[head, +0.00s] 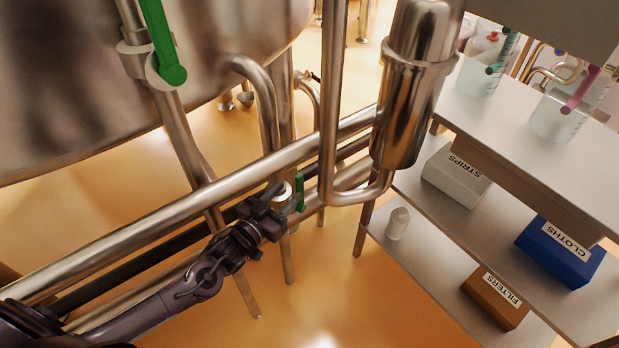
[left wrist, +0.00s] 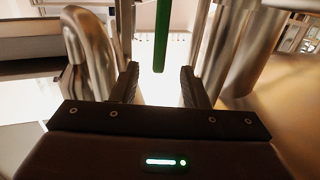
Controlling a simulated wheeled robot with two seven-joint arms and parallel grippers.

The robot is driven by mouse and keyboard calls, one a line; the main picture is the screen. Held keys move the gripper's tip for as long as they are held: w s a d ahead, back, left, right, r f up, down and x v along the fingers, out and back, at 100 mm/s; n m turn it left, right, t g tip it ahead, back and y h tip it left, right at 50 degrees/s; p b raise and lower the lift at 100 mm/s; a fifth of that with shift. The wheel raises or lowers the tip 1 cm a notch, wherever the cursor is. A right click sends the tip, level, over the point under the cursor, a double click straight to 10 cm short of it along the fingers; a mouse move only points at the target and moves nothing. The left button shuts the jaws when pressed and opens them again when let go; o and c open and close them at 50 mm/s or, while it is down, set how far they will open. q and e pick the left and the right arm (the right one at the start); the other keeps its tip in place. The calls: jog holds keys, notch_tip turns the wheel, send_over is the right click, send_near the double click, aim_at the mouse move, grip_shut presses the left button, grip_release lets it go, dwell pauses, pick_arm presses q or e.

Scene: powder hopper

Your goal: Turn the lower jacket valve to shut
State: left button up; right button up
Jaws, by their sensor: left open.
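The lower jacket valve has a green lever (head: 300,192) on a pipe in the middle of the head view. The lever stands about upright in the picture. In the left wrist view a green lever (left wrist: 161,38) hangs down from the top edge, between the lines of the two fingers and beyond their tips. My left gripper (head: 284,197) is open, with its fingers pointing at the lever from close by. It also shows in the left wrist view (left wrist: 158,85) with nothing between its fingers. My right gripper is not in view.
A second green lever (head: 161,42) sits higher on the tank (head: 75,85). Steel pipes (head: 190,197) run beside my left arm, and a steel cylinder (head: 408,100) stands right of the valve. A shelf unit (head: 560,140) with beakers and boxes fills the right side.

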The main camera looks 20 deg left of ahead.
aim_at(297, 183)
pick_arm(q)
jog(key=x, duration=0.7)
jog(key=shift+w+d+r, duration=0.1)
jog(key=shift+w, duration=0.25)
jog(key=shift+c, duration=0.3)
grip_shut()
